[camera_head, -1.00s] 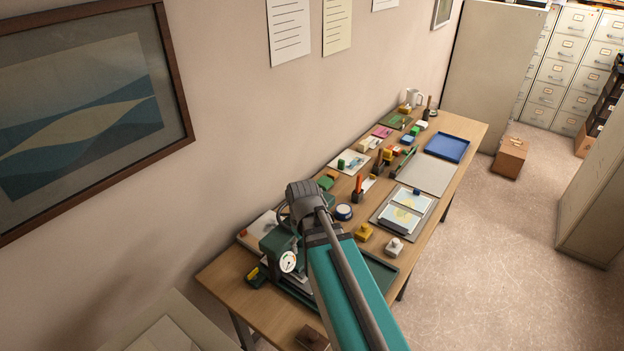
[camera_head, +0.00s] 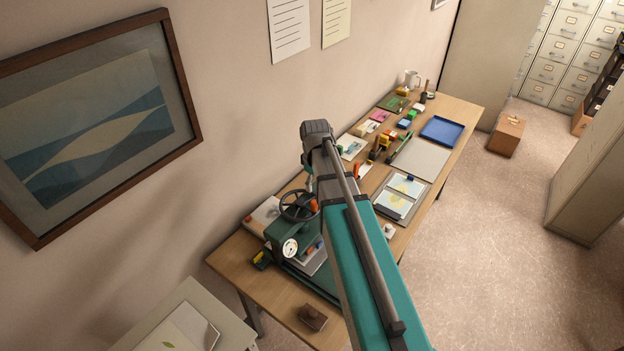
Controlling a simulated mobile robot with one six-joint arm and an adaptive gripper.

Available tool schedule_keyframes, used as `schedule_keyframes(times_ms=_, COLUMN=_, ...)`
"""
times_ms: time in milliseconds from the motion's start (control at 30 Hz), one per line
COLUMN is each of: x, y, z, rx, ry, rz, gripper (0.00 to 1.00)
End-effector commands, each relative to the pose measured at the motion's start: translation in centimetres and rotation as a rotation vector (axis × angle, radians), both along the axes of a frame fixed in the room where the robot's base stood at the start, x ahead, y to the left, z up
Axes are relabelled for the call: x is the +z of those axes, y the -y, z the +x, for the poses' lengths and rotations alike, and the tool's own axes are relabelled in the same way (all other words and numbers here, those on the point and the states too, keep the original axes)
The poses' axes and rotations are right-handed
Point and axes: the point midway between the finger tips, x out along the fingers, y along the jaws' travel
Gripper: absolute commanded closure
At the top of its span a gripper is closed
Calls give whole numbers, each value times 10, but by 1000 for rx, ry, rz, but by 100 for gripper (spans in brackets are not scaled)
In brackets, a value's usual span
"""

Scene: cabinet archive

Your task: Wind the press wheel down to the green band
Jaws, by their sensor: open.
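The green press (camera_head: 284,235) stands on the near part of the wooden table. Its dark spoked wheel (camera_head: 298,206) sits on top, largely in view. A round white dial (camera_head: 290,248) faces me on the press front; its band and needle are too small to read. My arm rises across the middle of the view, with its elbow above and right of the wheel. A small part of my gripper (camera_head: 312,206) with an orange tip shows at the wheel's right side; it is open. Most of it is hidden behind my arm, and I cannot tell whether it touches the wheel.
A brown block (camera_head: 312,317) lies at the table's near edge. A clipboard with pictures (camera_head: 400,195), a grey mat (camera_head: 420,158) and a blue tray (camera_head: 444,131) lie farther back. A framed picture (camera_head: 100,120) hangs on the left wall. The floor at right is mostly clear.

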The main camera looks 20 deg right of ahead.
Motion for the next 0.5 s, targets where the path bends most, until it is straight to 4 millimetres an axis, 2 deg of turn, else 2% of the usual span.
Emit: schedule_keyframes(times_ms=500, x=-7, y=-1, z=0, rx=0, ry=0, rz=0, gripper=34)
